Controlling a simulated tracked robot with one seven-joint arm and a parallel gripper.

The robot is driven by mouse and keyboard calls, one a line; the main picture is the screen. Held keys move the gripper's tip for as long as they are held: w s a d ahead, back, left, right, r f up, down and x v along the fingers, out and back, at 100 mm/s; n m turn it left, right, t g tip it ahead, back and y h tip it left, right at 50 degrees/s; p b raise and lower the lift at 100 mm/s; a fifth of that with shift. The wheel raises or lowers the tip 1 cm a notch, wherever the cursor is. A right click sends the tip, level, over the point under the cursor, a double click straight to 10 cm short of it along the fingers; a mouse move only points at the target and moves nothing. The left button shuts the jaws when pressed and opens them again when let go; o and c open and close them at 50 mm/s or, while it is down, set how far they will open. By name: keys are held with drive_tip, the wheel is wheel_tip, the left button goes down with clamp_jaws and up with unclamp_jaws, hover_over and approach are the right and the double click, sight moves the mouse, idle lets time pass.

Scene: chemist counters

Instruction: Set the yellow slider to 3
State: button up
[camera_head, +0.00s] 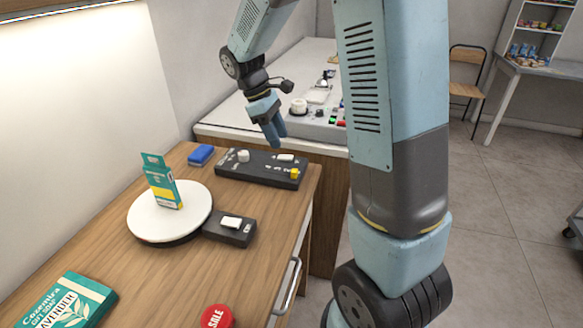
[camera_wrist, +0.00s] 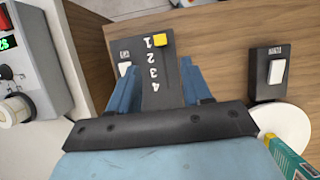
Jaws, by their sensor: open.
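The yellow slider (camera_head: 294,174) is a small knob on the right end of a black control panel (camera_head: 232,169) on the wooden counter. In the wrist view the yellow slider (camera_wrist: 160,39) sits beside the printed 1, with 2, 3 and 4 in a row below it. My gripper (camera_head: 277,140) hangs above the panel, pointing down. In the wrist view my gripper (camera_wrist: 157,70) is open, its blue fingers on either side of the panel's numbered part. Nothing is held, and the fingers look apart from the slider.
A white round turntable (camera_head: 143,221) carries a green and yellow box (camera_head: 160,182), with a black switch box (camera_head: 231,230) beside it. A blue block (camera_head: 201,155) lies behind. A lavender soap box (camera_head: 72,302) and a red SALE button (camera_head: 217,316) are nearer.

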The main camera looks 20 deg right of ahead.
sight(294, 170)
drive_tip(key=x, duration=1.1)
drive_tip(key=shift+w+f, duration=0.1)
clamp_jaws()
idle(0.4)
